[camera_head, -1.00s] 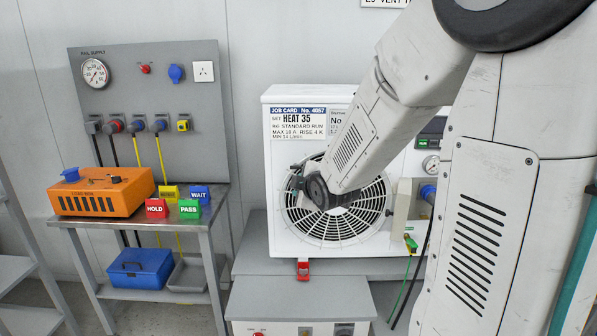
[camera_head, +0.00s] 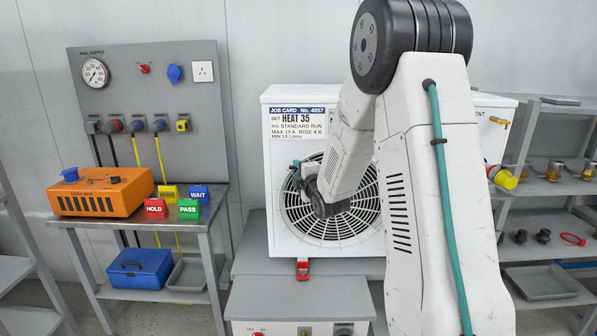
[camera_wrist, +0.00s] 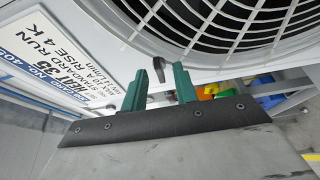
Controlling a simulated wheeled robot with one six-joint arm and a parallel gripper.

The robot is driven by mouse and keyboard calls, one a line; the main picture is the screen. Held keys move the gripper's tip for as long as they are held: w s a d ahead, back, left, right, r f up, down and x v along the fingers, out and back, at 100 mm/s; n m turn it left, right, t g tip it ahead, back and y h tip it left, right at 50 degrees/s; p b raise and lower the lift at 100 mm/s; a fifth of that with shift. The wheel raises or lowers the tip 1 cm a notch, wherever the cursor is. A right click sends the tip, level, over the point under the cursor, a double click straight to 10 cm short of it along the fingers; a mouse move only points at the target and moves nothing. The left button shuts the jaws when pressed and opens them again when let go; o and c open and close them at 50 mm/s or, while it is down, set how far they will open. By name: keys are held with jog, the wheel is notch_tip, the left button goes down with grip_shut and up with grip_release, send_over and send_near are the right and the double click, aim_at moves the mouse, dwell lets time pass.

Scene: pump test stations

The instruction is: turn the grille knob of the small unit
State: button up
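The small unit (camera_head: 277,215) is a white box with a round black fan grille (camera_head: 335,215) and a job card on its front. The grille also shows at the top of the wrist view (camera_wrist: 235,25). A small dark knob (camera_wrist: 159,66) sticks out by the grille's rim, in line with the gap between my fingertips. My gripper (camera_wrist: 160,78) has two green fingers standing apart, one on each side of the knob's line. I cannot tell whether they touch it. In the head view my gripper (camera_head: 297,176) is at the grille's left edge, and my arm covers part of the grille.
An orange load box (camera_head: 100,192) and coloured blocks stand on the left bench, with a blue case (camera_head: 140,268) below. A red clip (camera_head: 303,270) sits at the unit's bottom edge. Shelves with fittings (camera_head: 545,170) stand at right.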

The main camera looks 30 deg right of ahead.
jog(key=shift+w, duration=0.25)
grip_shut()
